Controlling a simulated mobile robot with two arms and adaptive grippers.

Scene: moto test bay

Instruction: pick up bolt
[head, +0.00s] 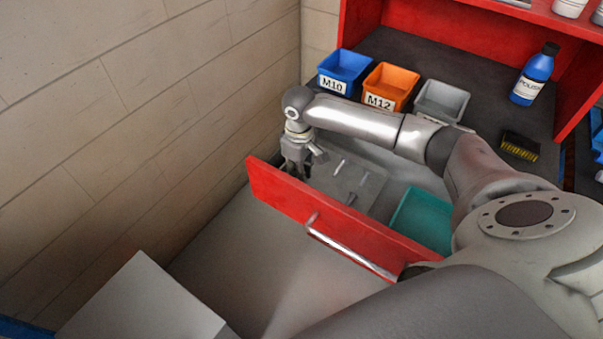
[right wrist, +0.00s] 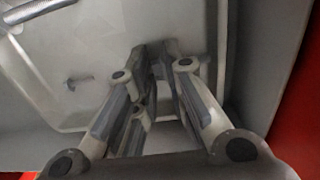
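Small grey metal pieces that look like bolts lie in the open red-fronted drawer (head: 335,220). One pale piece (head: 339,166) is just right of my right gripper (head: 296,172) in the head view, with another (head: 352,198) nearer the drawer front. The right wrist view shows a small bolt (right wrist: 78,79) on the drawer floor, left of the fingers, and part of a larger threaded rod (right wrist: 36,10) at the top left corner. My right gripper (right wrist: 160,50) points down into the drawer's left end, its fingers apart with no bolt seen between them. My left gripper is out of view.
A teal tray (head: 422,218) sits in the drawer's right part. Blue M10 (head: 344,66), orange M12 (head: 391,84) and grey (head: 440,101) bins stand on the bench behind. A polish bottle (head: 535,75) and brush (head: 520,146) are farther right. A block wall (head: 150,120) is close on the left.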

